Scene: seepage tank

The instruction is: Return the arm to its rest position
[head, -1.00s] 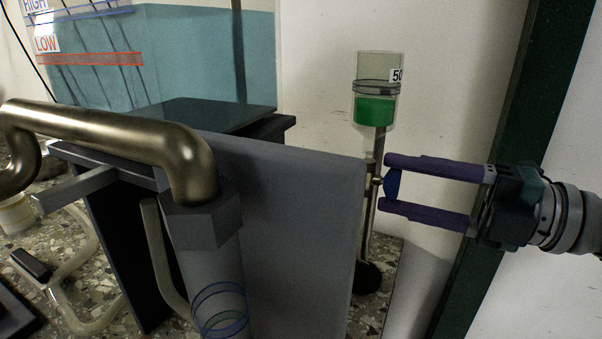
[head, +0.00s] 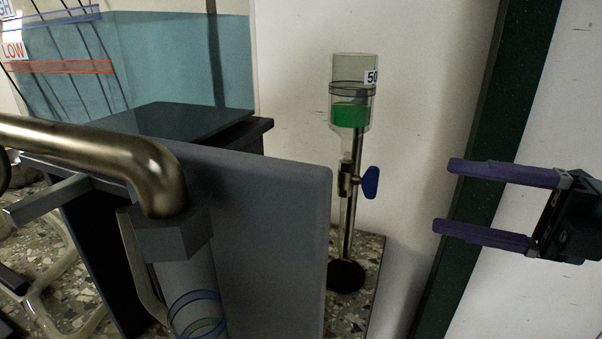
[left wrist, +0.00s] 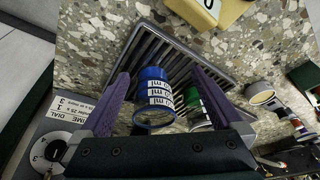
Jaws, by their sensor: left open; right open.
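My right gripper (head: 443,196) is open and empty in the head view. It stands to the right of the blue valve handle (head: 370,182), with a clear gap between them. The handle sits on the stem under a clear reservoir (head: 352,68) that holds green liquid (head: 349,115). My left gripper (left wrist: 160,76) is open in the left wrist view. A blue-banded cylinder (left wrist: 152,88) with "ml" labels shows between its fingers, and I cannot tell its depth relative to them. The left gripper is not visible in the head view.
A grey panel (head: 265,240) and a metal pipe (head: 90,145) fill the left and middle of the head view. A dark green post (head: 490,150) stands behind the right fingers. The left wrist view shows a grate (left wrist: 205,75) and a green-banded cylinder (left wrist: 200,100).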

